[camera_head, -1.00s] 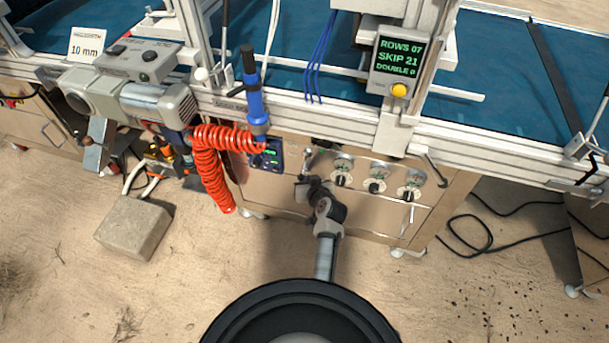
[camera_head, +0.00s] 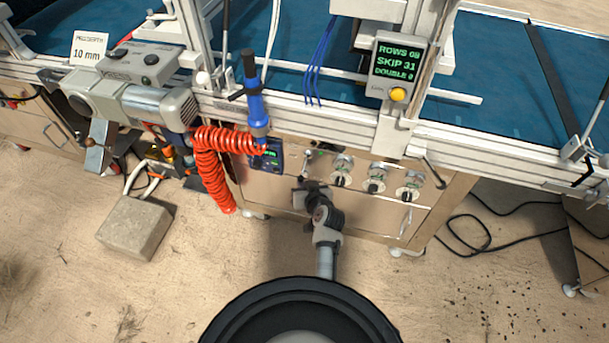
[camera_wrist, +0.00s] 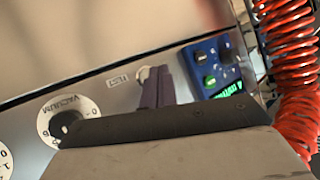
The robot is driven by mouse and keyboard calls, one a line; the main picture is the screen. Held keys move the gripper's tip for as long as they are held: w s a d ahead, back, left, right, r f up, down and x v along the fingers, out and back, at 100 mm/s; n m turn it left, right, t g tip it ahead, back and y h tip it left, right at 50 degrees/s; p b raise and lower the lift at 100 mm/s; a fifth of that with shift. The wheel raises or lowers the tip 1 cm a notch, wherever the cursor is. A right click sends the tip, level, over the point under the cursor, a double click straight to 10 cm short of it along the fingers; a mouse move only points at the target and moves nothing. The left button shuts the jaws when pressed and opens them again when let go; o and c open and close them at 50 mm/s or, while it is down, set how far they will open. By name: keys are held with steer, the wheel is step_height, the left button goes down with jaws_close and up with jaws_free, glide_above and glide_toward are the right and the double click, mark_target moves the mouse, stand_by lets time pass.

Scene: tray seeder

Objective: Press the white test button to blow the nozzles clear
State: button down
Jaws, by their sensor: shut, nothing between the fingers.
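The white test button (camera_wrist: 144,73) shows in part in the wrist view, beside its small label on the metal panel. My gripper (camera_wrist: 157,88) is shut and empty, its dark fingertips overlapping the button's lower right side in this view. I cannot tell whether they touch it. In the head view my gripper (camera_head: 306,159) is at the panel front, between the blue controller and the leftmost dial. The button cannot be made out there.
The blue controller (camera_wrist: 215,63) and coiled red hose (camera_wrist: 291,50) are right of the fingers in the wrist view; the vacuum dial (camera_wrist: 66,117) is left. A display (camera_head: 398,65) stands above the panel. A concrete block (camera_head: 135,227) sits on the floor, left.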

steer(key=s, duration=0.2)
steer(key=s+a+p, duration=0.1)
steer(key=s, duration=0.1)
steer(key=shift+s+a, duration=0.1)
steer(key=shift+a, duration=0.1)
stand_by(0.8)
